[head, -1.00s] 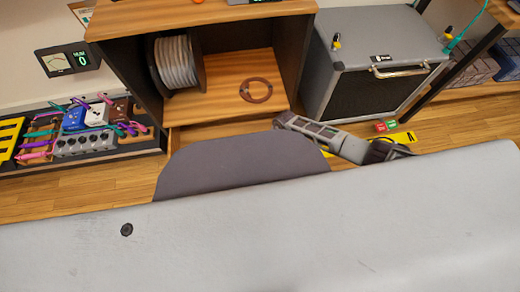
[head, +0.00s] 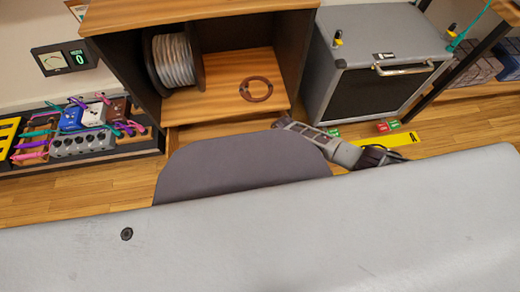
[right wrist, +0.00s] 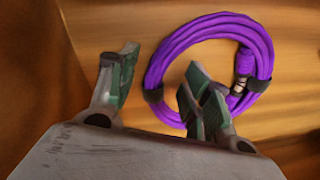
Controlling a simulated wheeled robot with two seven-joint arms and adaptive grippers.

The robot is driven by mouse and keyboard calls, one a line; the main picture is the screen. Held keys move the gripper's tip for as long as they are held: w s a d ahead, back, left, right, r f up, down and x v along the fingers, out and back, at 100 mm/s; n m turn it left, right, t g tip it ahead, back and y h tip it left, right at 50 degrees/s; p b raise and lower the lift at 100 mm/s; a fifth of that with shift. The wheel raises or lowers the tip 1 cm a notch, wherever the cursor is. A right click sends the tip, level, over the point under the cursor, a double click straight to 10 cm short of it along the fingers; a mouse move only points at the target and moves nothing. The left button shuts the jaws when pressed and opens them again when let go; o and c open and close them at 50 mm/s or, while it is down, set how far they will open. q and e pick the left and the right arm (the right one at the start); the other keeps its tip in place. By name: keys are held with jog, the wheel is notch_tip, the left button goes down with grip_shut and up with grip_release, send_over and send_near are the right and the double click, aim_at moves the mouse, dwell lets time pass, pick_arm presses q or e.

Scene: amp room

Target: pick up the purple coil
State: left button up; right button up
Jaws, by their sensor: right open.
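The purple coil (right wrist: 168,60) lies on a wooden surface in the right wrist view, bound with black straps and with a connector at its right side. I cannot make out a purple coil in the head view. The left finger stands apart, left of the coil. In the head view my right arm shows beyond the grey surface, but its fingers are not clear. My left gripper is not in view.
In the head view a wooden cabinet (head: 200,17) holds a cable drum (head: 174,60) and a reddish-brown coil (head: 257,89). A grey amplifier (head: 385,32) stands to its right. A pedal board (head: 85,145) is at left. Yellow tape (head: 390,140) marks the floor.

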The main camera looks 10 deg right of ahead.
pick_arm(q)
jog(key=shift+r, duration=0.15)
pick_arm(e)
jog(key=shift+c, duration=0.5)
jog(key=shift+c, duration=1.2)
grip_shut()
jog(key=shift+r, duration=0.1)
